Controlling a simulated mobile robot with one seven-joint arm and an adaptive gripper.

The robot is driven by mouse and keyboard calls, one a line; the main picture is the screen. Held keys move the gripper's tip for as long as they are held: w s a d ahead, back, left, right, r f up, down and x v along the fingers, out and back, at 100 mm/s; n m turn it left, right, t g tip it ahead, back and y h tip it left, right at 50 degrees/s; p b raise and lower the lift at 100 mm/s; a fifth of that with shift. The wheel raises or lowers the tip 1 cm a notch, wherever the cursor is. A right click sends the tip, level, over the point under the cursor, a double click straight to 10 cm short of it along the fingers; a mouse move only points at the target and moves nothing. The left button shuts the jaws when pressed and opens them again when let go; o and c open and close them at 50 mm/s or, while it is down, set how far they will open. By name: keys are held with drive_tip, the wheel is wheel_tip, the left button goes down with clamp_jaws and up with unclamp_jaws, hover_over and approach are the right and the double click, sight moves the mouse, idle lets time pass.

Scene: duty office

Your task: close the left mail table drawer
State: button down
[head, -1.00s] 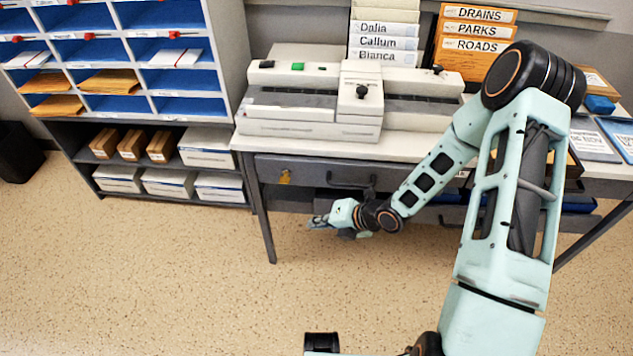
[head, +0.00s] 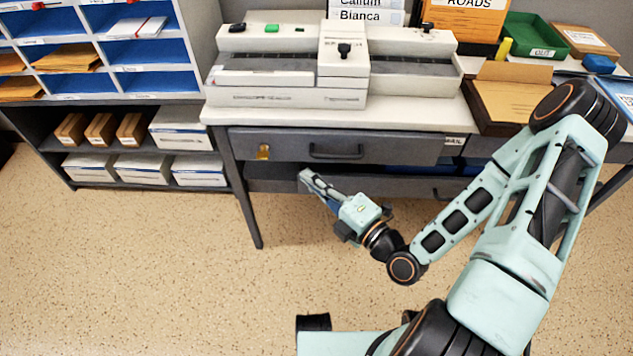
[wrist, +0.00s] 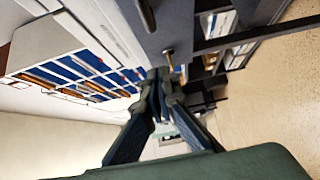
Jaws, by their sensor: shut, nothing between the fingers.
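The left mail table drawer (head: 400,149) is a grey front with a dark bar handle (head: 336,152) and a brass-coloured key or lock (head: 263,151) at its left. I cannot tell how far the drawer stands out. My gripper (head: 304,176) is shut and empty. In the head view its tips show just below the drawer's lower edge, left of the handle. They point up and left, and I see no clear contact. In the wrist view the closed fingers (wrist: 160,82) lie near the key (wrist: 169,53), with the grey drawer front (wrist: 190,28) above.
A white-topped mail table (head: 420,116) carries a large pale machine (head: 290,75) and an open brown folder (head: 510,100). A grey lower rail (head: 410,187) runs beneath the drawer. Mail shelves (head: 100,97) stand at left. The speckled floor (head: 150,270) in front is clear.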

sight(303, 143)
drive_tip(key=w+a, duration=0.1)
drive_tip(key=w, duration=0.1)
drive_tip(key=w+a, duration=0.1)
drive_tip(key=w, duration=0.2)
drive_tip(key=w+a, duration=0.2)
drive_tip(key=shift+w+b, duration=0.3)
drive_tip(key=shift+w, duration=0.45)
drive_tip(key=shift+w, duration=0.1)
drive_tip(key=w+b, duration=0.1)
drive_tip(key=w, duration=0.2)
drive_tip(key=shift+w+f, duration=0.15)
drive_tip(key=shift+w, duration=0.25)
drive_tip(key=shift+w+d+r, duration=0.15)
drive_tip(key=shift+w+r, duration=0.2)
drive_tip(key=shift+w, duration=0.1)
drive_tip(key=shift+s+b, duration=0.1)
drive_tip(key=shift+b, duration=0.2)
